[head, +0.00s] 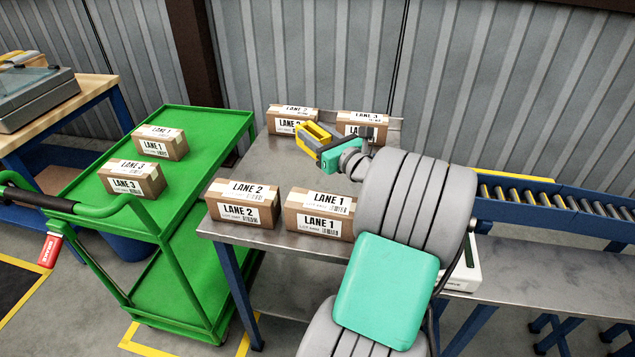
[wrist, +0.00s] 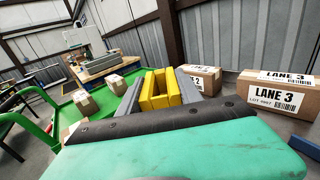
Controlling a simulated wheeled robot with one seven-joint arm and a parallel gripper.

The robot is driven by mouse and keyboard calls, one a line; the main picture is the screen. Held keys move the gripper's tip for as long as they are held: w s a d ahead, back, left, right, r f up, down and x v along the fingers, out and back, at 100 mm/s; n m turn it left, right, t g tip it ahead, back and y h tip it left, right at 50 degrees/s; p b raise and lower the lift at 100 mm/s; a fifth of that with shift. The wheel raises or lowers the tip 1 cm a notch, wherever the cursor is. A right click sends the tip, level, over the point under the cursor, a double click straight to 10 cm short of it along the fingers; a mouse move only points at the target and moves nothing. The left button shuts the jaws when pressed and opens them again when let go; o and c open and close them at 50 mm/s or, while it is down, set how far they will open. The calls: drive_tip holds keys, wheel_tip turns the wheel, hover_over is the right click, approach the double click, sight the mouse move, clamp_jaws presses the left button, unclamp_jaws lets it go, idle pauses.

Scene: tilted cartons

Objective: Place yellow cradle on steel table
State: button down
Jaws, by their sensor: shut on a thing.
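The yellow cradle (head: 313,137) is a small open-topped, box-like frame. In the head view it is at the end of my arm, above the far part of the steel table (head: 270,160). My gripper (head: 326,141) is shut on the cradle. In the wrist view the yellow cradle (wrist: 163,90) sits between my two grey fingers (wrist: 127,100), with its hollow top showing. The cradle appears held above the tabletop, but its exact height is hard to tell. My arm hides part of the table's right side.
On the steel table, LANE 2 (head: 240,204) and LANE 1 (head: 318,214) cartons stand at the front; a LANE 2 carton (head: 291,119) and LANE 3 carton (head: 362,124) stand at the back. A green cart (head: 200,122) with two cartons is left. A roller conveyor (head: 560,204) is right.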

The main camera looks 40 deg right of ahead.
drive_tip(key=s+d+h, duration=0.1)
drive_tip(key=s+d, duration=0.1)
drive_tip(key=d, duration=0.3)
drive_tip(key=shift+m, duration=0.3)
drive_tip(key=w+d+f, duration=0.1)
drive_tip(key=w+f, duration=0.2)
drive_tip(key=w, duration=0.1)
drive_tip(key=w+d+f+b, duration=0.1)
drive_tip(key=w+f, duration=0.1)
drive_tip(key=w, duration=0.2)
drive_tip(key=w+d+f+b, duration=0.1)
drive_tip(key=w+f, duration=0.2)
drive_tip(key=w, duration=0.1)
drive_tip(key=shift+w+f, duration=0.2)
drive_tip(key=shift+f, duration=0.15)
drive_tip(key=shift+w+f, duration=0.2)
drive_tip(key=shift+w, duration=0.05)
drive_tip(key=f, duration=0.3)
drive_tip(key=shift+w+d+f+b, duration=0.1)
drive_tip(key=shift+w+f+b, duration=0.1)
drive_tip(key=shift+f+b, duration=0.1)
drive_tip(key=shift+r, duration=0.1)
